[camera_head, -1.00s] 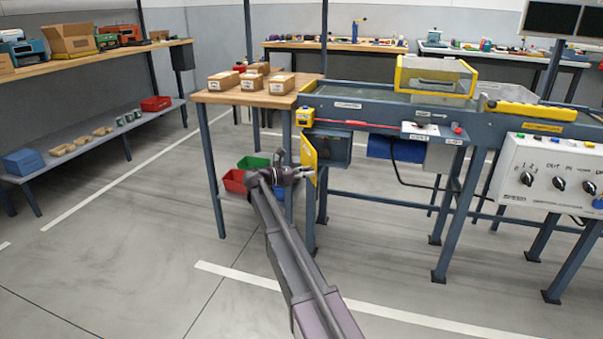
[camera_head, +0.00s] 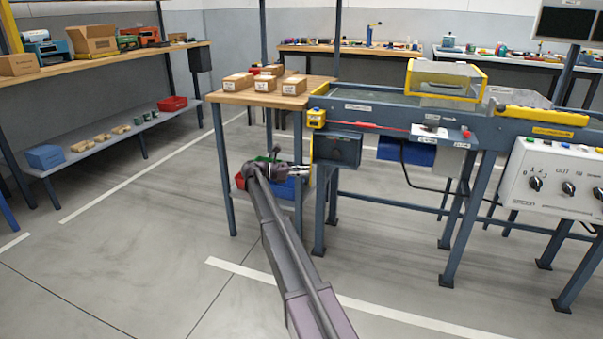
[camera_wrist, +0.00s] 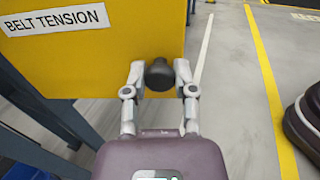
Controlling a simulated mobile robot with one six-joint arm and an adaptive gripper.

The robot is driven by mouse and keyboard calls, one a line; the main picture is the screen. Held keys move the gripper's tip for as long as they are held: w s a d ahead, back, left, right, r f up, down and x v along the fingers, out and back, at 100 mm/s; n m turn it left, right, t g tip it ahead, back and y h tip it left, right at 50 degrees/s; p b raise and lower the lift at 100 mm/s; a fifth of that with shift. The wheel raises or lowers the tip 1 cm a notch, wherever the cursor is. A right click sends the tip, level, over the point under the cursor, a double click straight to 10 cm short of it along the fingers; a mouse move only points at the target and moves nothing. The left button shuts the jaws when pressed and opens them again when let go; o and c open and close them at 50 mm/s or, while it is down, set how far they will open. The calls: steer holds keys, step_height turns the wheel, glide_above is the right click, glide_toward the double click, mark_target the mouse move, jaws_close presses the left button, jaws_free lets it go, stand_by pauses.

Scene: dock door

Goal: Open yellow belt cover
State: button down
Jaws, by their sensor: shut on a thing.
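The yellow belt cover (camera_wrist: 95,55) fills the upper left of the wrist view and carries a "BELT TENSION" label. My gripper (camera_wrist: 160,72) is shut on the cover's black knob (camera_wrist: 159,76), with one finger on each side. In the head view the cover is seen nearly edge-on and is hard to make out beside my gripper (camera_head: 303,171). The dark housing (camera_head: 337,148) under the conveyor's left end is exposed, so the cover stands swung open. How far it has swung is hard to measure.
The conveyor frame's left leg (camera_head: 320,215) stands close to my gripper. A wooden table (camera_head: 240,96) with cartons is just left, with red, green and blue bins below it. A control box (camera_head: 560,180) is at the right. The floor in front is clear.

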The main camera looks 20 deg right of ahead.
steer(key=shift+s+d, duration=0.1)
steer(key=shift+d, duration=0.05)
steer(key=shift+c, duration=2.1)
jaws_free()
steer(key=shift+d, duration=0.1)
steer(key=v, duration=0.7)
steer(key=shift+a, duration=0.25)
